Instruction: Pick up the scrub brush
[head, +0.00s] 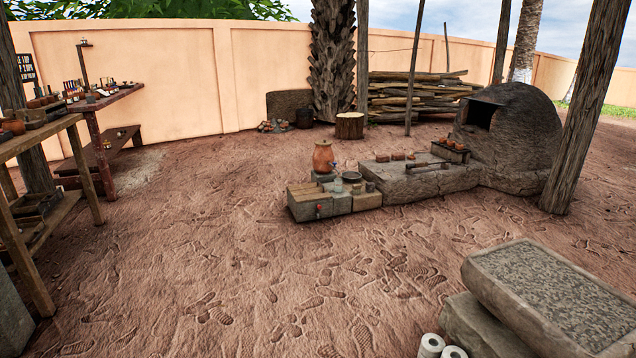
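I cannot make out a scrub brush for certain; several items in view are too small to tell. A low block-built stand (305,207) in the middle distance carries a clay water jar (323,158) with a tap, a dark dish (352,177) and small containers. A wooden workbench (60,122) at the left edge holds small items that I cannot tell apart. Neither of my grippers shows in the head view.
A domed mud kiln (520,125) stands at the right back, with a low stone ledge (425,182) before it. A thick stone slab (560,295) and two white rolls (431,345) are at the lower right. Wooden posts (590,110) stand around. The middle dirt floor (260,270) is clear.

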